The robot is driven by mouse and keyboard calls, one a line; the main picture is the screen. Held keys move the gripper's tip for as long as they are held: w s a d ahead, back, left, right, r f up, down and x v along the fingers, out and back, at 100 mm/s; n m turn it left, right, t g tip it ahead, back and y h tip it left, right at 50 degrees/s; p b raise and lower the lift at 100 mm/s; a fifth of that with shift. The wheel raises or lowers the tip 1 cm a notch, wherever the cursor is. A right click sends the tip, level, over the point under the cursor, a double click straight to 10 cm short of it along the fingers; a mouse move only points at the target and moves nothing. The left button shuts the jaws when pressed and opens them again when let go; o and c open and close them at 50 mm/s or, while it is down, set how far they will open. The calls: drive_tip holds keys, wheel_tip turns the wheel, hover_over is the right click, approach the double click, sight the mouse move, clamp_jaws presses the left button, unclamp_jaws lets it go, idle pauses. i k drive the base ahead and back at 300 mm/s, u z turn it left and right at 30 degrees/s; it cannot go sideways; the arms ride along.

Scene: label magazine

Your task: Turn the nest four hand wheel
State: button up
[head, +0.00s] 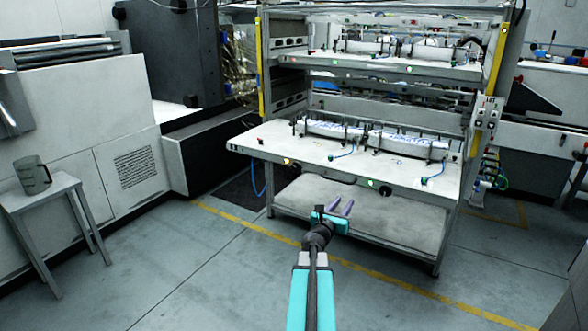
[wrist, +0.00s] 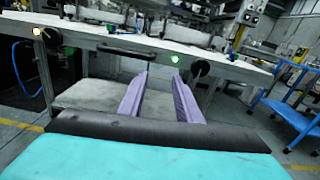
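The machine's lower shelf (head: 310,157) carries small lamps and dark round knobs along its front edge. In the wrist view, one dark round wheel (wrist: 201,68) sits just right of a green lamp (wrist: 175,60). Another dark wheel (wrist: 52,37) sits beside an orange lamp (wrist: 37,31) at the left. I cannot read any nest number, so I cannot tell which wheel is nest four's. My gripper (head: 341,208) is in front of and below the shelf edge. Its two purple fingers (wrist: 158,82) are apart with nothing between them, clear of the wheels.
A black bar handle (wrist: 128,53) runs along the front edge between the wheels. A bare lower plate (head: 345,215) lies beneath the shelf. A small table (head: 45,192) with a grey jug (head: 32,175) stands at left. A blue cart (wrist: 285,118) stands at right. The floor in front is clear.

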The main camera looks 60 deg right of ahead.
sight(296, 167)
drive_tip(key=u, duration=0.05)
drive_tip(key=i, duration=1)
drive_tip(key=z, duration=0.05)
